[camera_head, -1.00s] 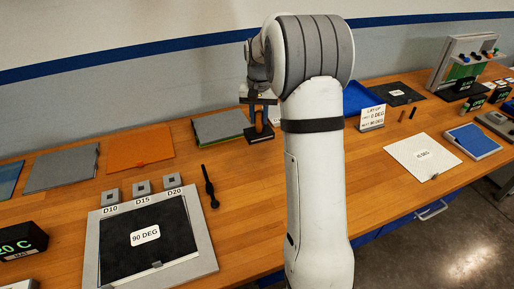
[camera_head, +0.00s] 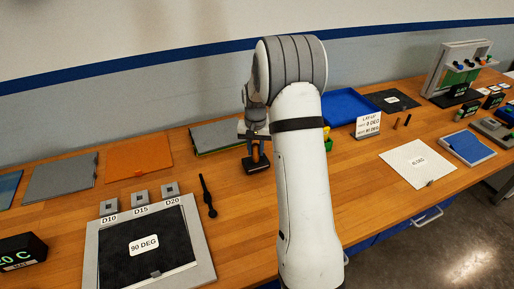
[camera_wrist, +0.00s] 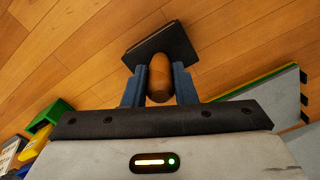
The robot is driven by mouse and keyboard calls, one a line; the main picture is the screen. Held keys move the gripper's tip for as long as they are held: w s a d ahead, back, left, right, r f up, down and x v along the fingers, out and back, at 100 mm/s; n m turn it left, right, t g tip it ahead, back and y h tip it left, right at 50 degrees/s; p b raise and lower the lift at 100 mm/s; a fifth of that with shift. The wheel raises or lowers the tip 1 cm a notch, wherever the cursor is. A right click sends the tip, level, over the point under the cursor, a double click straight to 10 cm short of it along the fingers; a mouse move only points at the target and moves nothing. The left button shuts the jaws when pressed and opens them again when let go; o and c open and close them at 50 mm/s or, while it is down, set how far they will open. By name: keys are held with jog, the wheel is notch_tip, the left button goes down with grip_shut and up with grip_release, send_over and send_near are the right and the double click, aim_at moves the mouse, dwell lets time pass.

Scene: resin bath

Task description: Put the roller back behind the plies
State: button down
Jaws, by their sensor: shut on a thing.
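My gripper (camera_head: 253,140) is shut on the wooden handle of the roller (camera_wrist: 158,78). In the wrist view the brown handle sits between the two blue fingers, with a dark block-like part beyond it. In the head view the roller's dark lower part (camera_head: 257,164) shows just left of my arm, over or on the bench; I cannot tell if it touches. A black ply marked 90 DEG (camera_head: 152,262) lies on a grey board at the front left. A white ply marked with DEG (camera_head: 414,172) lies at the right. Part of the gripper is hidden by my arm.
A grey-and-green sheet stack (camera_head: 215,134) lies close left of the roller. An orange sheet (camera_head: 138,158) and a grey sheet (camera_head: 62,178) are farther left. A blue tray (camera_head: 352,107) and a sign card (camera_head: 368,124) stand right. A black tool (camera_head: 207,196) lies in front.

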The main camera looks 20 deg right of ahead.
jog(key=c, duration=1.6)
grip_release()
jog(key=shift+f, duration=0.2)
jog(key=o, duration=0.4)
jog(key=shift+r, duration=0.1)
notch_tip(320, 180, up, 12)
jog(key=shift+f+b, duration=0.15)
jog(key=shift+b, duration=0.55)
jog(key=s+a+r+n, duration=0.1)
jog(key=s+a+r, duration=0.3)
jog(key=s+r, duration=0.15)
jog(key=s+a+n+t, duration=0.1)
jog(key=s+a, duration=0.1)
jog(key=s, duration=0.6)
jog(key=s+a+f+n+t, duration=0.1)
jog(key=s+a+n, duration=0.1)
jog(key=s, duration=0.6)
jog(key=s+a+n+t, duration=0.1)
jog(key=s+a, duration=0.2)
jog(key=s, duration=0.6)
jog(key=shift+s+a+f, duration=0.1)
jog(key=shift+a+f, duration=0.25)
